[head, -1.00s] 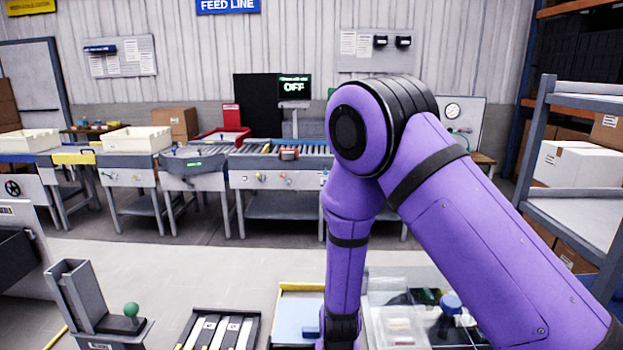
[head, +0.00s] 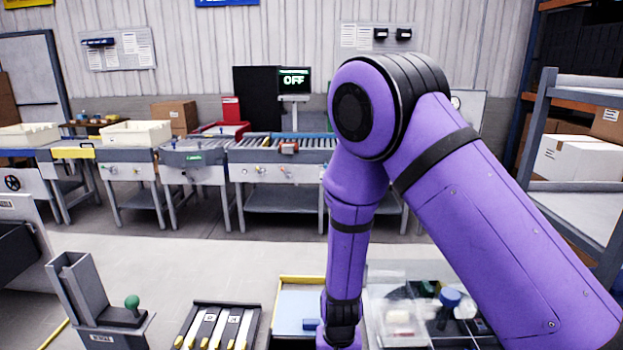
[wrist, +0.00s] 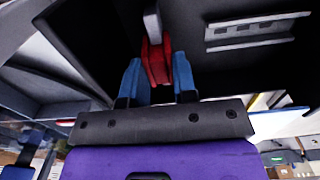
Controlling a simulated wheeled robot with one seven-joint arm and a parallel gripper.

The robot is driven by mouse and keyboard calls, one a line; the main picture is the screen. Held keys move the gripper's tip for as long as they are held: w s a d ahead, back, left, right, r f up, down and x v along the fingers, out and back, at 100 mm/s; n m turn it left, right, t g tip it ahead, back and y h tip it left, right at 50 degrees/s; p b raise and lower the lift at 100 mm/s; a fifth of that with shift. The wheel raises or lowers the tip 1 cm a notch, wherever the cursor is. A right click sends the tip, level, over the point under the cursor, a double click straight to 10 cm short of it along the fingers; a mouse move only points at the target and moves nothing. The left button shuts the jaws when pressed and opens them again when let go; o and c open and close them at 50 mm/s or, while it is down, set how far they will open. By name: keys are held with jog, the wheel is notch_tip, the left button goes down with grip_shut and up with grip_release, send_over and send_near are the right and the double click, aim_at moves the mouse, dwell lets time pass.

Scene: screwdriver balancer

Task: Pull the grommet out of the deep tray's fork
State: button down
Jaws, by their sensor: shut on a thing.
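In the wrist view, my gripper (wrist: 158,70) has its two blue fingers on either side of a red piece, which looks like the grommet (wrist: 155,48). It is shut on this piece. A pale grey prong (wrist: 152,22), seemingly part of the fork, runs up from the red piece's top edge. Whether the two still touch is hard to tell. A dark surface (wrist: 85,40) fills much of the view behind them; I cannot tell whether it is the deep tray. In the head view my arm hides the gripper and the grommet.
In the head view, a light blue tray with a yellow rim (head: 301,278) lies left of my forearm. A black tray of strips (head: 217,328) and a grey stand with a green knob (head: 132,302) are further left. A clear bin (head: 400,318) is right. A grey slotted bracket (wrist: 255,29) shows in the wrist view.

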jog(key=shift+r, duration=3.8)
jog(key=shift+s, duration=0.1)
